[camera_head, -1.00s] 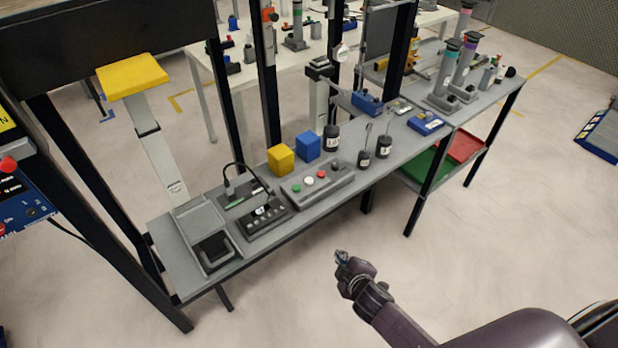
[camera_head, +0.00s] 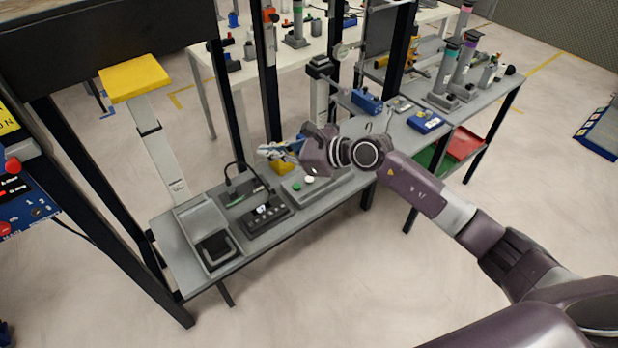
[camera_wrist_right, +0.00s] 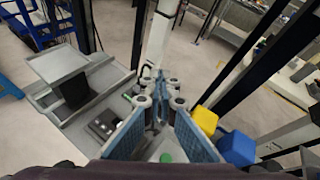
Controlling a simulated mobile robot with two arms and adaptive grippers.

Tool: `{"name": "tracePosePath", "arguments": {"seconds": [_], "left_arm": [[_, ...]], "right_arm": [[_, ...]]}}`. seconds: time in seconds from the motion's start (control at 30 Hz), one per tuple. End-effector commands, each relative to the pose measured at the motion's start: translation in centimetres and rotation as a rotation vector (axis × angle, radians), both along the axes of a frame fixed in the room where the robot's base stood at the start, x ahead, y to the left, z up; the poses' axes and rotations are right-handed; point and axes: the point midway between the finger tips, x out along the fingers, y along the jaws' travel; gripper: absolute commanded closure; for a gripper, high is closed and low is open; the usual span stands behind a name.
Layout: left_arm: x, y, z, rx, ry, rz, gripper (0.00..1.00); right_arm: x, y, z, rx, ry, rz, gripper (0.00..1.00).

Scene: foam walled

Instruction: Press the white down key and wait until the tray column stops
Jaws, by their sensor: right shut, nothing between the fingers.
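In the head view the grey key panel (camera_head: 325,192) lies on the bench, with a green key (camera_head: 296,187) and the white key (camera_head: 310,179) showing. My right forearm and wrist hide its far end. A grey tray (camera_wrist_right: 57,64) stands on a dark column (camera_wrist_right: 72,92) at the bench's left end. My left gripper is out of view.
A black control box (camera_head: 265,217) sits left of the panel. The yellow block (camera_head: 284,164) is partly behind my gripper; the blue block (camera_wrist_right: 237,149) shows in the wrist view. Dark frame posts (camera_head: 270,100) rise close behind the bench.

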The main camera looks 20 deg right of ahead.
Motion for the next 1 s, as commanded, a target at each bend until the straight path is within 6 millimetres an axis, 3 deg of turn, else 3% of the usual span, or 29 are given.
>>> {"name": "tracePosePath", "arguments": {"seconds": [0.03, 0.1, 0.2, 0.3, 0.77, 1.0], "left_arm": [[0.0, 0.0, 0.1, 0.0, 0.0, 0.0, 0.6], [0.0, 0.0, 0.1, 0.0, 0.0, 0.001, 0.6], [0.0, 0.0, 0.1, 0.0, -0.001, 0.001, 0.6], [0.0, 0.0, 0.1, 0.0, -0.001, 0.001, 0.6], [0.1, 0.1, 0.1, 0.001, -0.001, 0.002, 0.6], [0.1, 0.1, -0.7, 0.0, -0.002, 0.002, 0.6]], "right_arm": [[1.0, -2.6, -1.0, -0.167, -0.021, 0.017, 1.0], [1.7, -5.5, -2.3, -0.34, -0.029, 0.033, 1.0], [2.4, -8.7, -3.3, -0.501, -0.027, 0.042, 1.0], [2.7, -10.6, -3.7, -0.586, -0.021, 0.044, 1.0], [2.8, -11.3, -4.0, -0.615, -0.017, 0.045, 1.0], [2.7, -11.2, -5.4, -0.613, -0.016, 0.044, 1.0]]}}
